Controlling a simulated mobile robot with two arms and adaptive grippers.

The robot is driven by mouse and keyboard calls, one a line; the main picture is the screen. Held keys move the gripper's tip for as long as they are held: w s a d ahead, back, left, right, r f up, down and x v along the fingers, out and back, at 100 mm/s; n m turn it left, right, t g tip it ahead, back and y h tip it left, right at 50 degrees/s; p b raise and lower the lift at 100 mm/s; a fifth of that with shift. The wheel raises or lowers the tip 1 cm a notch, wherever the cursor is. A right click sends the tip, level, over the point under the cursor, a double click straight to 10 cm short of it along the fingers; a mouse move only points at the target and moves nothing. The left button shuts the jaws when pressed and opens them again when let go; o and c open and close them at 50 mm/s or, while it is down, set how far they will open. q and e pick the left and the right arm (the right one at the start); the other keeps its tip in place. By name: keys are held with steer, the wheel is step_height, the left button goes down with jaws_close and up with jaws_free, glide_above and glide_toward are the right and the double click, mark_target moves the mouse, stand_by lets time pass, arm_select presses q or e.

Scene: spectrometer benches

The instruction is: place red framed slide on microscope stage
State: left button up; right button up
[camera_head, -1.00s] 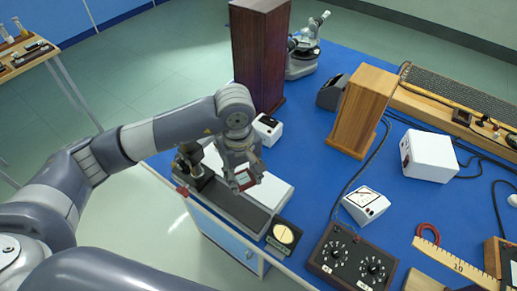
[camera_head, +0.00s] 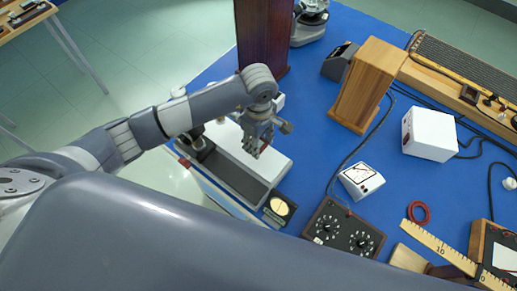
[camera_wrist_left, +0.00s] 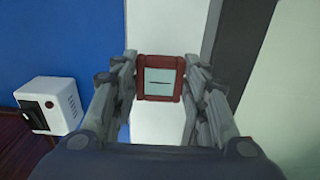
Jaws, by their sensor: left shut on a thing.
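The red framed slide (camera_wrist_left: 160,78) is a small square with a dark red frame and a pale pane with a short dark line. In the left wrist view it sits between the fingertips of my left gripper (camera_wrist_left: 160,85), which is shut on it. In the head view the left gripper (camera_head: 258,143) hangs over the white and grey bench unit (camera_head: 274,165); the slide is mostly hidden there. The microscope (camera_head: 311,22) stands at the top of the head view, cut off by the edge, so its stage is hard to make out. My right gripper is not in view.
A tall dark wooden block (camera_head: 262,38) stands left of the microscope. A small white box (camera_wrist_left: 50,104) lies near the gripper. A wooden block (camera_head: 366,85), a white box (camera_head: 430,133) and a meter (camera_head: 361,180) stand right. Blue tabletop (camera_head: 310,110) is free between.

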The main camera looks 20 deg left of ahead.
arm_select(q)
step_height(320, 180, down, 4)
steer(key=shift+r+b, duration=0.2)
steer(key=shift+b, duration=0.55)
steer(key=shift+f, duration=0.2)
steer(key=o, duration=1)
steer(key=shift+r, duration=0.1)
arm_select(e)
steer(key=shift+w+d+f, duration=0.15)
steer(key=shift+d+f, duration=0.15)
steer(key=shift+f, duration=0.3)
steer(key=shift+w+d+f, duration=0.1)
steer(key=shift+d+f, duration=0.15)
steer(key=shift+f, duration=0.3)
arm_select(q)
steer(key=shift+r, duration=0.1)
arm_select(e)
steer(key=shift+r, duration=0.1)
arm_select(q)
steer(key=shift+r+p, duration=0.3)
step_height(320, 180, up, 12)
steer(key=p, duration=0.5)
steer(key=shift+f+p, duration=0.25)
steer(key=shift+p, duration=0.15)
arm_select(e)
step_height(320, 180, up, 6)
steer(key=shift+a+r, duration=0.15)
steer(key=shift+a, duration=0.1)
